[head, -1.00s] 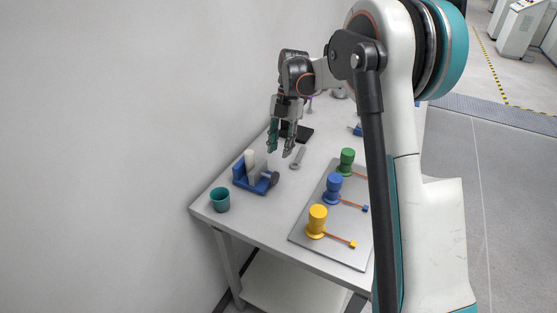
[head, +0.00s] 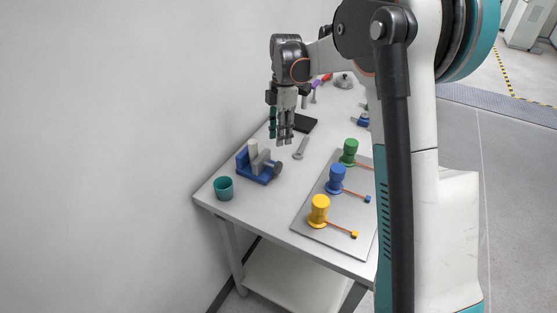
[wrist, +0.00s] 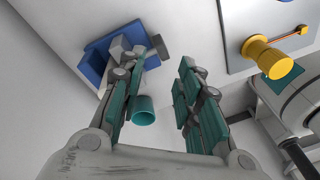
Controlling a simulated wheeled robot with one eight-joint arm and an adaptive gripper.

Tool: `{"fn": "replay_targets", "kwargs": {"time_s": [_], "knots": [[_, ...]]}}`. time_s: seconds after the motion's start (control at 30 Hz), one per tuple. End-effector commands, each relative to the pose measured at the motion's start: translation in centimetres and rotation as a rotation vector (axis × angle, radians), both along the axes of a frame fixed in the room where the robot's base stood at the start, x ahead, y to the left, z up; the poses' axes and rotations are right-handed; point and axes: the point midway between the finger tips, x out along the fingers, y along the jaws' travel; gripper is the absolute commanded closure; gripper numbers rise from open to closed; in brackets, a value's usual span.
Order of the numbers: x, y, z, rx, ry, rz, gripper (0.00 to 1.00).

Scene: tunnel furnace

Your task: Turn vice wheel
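The blue vice (head: 262,178) stands on the table near its left edge, with a pale upright block at its jaws. Its dark grey wheel (head: 277,168) is on its right side. In the wrist view the vice (wrist: 93,66) is at the upper left, partly behind my left finger, and the wheel (wrist: 160,45) shows just past that finger's tip. My gripper (head: 282,138) points down above the table, behind and above the vice in the head view. In the wrist view my gripper (wrist: 168,68) is open, with nothing between its fingers. Contact with the wheel is not visible.
A teal cup (head: 223,188) stands left of the vice. A grey plate (head: 300,219) with yellow, blue and green knobbed pieces lies to the right. A wrench (head: 301,147) and a black pad (head: 302,124) lie behind. A wall borders the table's left.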

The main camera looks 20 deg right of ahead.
Motion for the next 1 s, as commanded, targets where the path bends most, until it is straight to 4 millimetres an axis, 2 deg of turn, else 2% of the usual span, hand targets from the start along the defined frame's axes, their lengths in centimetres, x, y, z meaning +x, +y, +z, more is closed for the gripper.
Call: {"fn": "replay_targets", "kwargs": {"time_s": [0.3, 0.53, 0.77, 1.0], "knots": [[-1.5, 1.8, 0.1, -0.178, -0.065, -0.655, 0.68], [-2.6, 2.8, 0.4, -0.244, -0.152, -1.139, 0.68], [-3.8, 3.8, 0.9, -0.237, -0.256, -1.62, 0.68], [-5.0, 4.6, 1.5, -0.139, -0.354, -2.106, 0.68]]}}
